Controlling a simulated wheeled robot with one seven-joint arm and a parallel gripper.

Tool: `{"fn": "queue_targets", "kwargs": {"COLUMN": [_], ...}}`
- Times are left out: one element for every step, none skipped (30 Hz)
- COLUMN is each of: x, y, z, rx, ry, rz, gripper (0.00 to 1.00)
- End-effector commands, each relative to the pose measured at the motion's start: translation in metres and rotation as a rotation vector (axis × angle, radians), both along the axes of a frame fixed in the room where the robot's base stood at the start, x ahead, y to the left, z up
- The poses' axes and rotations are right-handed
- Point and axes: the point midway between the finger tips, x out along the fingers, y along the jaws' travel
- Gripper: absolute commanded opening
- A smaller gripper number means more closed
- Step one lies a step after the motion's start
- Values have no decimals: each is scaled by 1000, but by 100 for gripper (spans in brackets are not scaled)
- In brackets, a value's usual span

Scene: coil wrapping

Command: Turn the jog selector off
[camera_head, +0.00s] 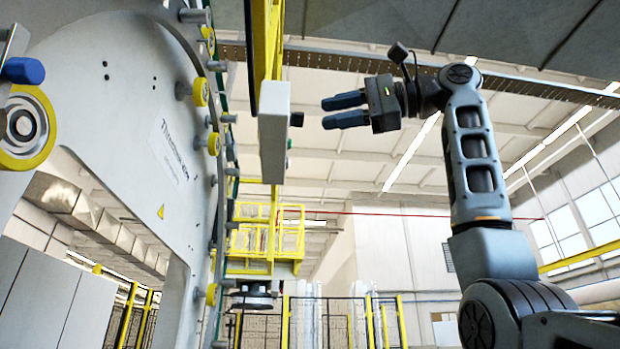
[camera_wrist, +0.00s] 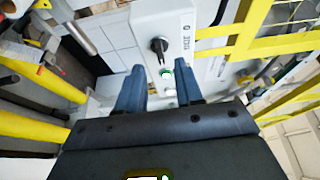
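The jog selector is a black knob (camera_wrist: 159,45) on the front of a white control box (camera_wrist: 178,22) in the wrist view. A green button or light (camera_wrist: 166,73) sits just below it. In the head view the knob (camera_head: 296,119) sticks out from the right side of the hanging box (camera_head: 273,150). My gripper (camera_head: 326,113) is open, its two blue fingers pointing at the knob with a small gap between. In the wrist view my gripper (camera_wrist: 160,66) has nothing between its fingers that I can see it holding. The lettering by the knob is too small to read.
A large white ring-shaped machine (camera_head: 110,110) with yellow rollers stands at the left. A yellow post (camera_head: 267,45) carries the box, with a yellow railed platform (camera_head: 265,240) behind. The air to the right of the box around my gripper is clear.

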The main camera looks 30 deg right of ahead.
Motion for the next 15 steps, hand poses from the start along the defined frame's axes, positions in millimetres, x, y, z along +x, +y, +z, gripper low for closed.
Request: {"fn": "queue_targets", "kwargs": {"x": [7, 10, 14, 17, 20, 24, 26, 28, 31, 32, 33, 35, 35, 36, 36], "y": [6, 9, 14, 17, 20, 23, 26, 28, 30, 32, 33, 34, 34, 35, 35], "z": [2, 2, 2, 2, 2, 2, 2, 1, 1, 1, 0, 0, 0, 0, 0], "rx": [-1, -1, 0, -1, -1, -1, 0, 0, -1, -1, -1, 0, 0, 1, 1], "ry": [2, 2, 1, 1, 1, 1, 0, 0, 1, 1, 1, 0, 0, -1, -1], "rz": [1, 1, 0, 0, 0, 0, 0, 0, 0, 0, 0, 0, -1, -1, -1], "gripper": [36, 36, 36, 36, 36, 36, 36, 36, 36, 36, 36, 36, 36, 36, 36]}}
